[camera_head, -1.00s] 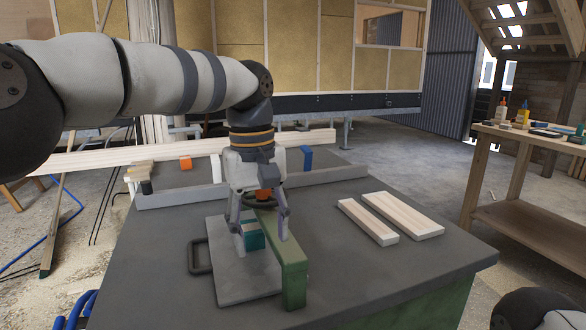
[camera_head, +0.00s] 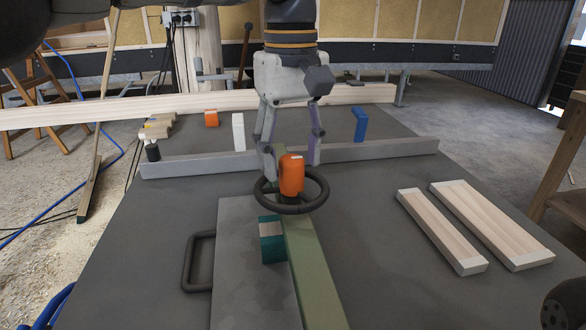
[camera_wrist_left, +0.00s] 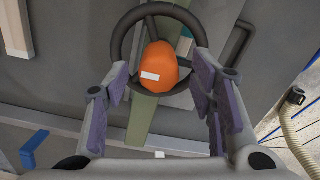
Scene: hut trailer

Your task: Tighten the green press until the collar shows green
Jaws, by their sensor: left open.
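The green press has a long green beam (camera_head: 313,270) over a grey metal plate (camera_head: 240,240), with a black handwheel (camera_head: 312,203) and an orange knob (camera_head: 291,174) on top. The knob carries a small white mark, seen in the left wrist view (camera_wrist_left: 158,62). A teal block (camera_head: 272,245) with a wooden top sits beside the beam. No green-showing collar can be made out. My left gripper (camera_head: 291,158) points down, open, its fingers apart near the knob and the wheel's far rim. In the left wrist view its fingers (camera_wrist_left: 161,88) flank the wheel's near part. My right gripper is not in view.
Two pale boards (camera_head: 490,222) lie on the grey table at right. A low grey rail (camera_head: 200,165) crosses behind the press, with orange, white and blue blocks beyond it. A black handle (camera_head: 198,262) sticks out left of the plate.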

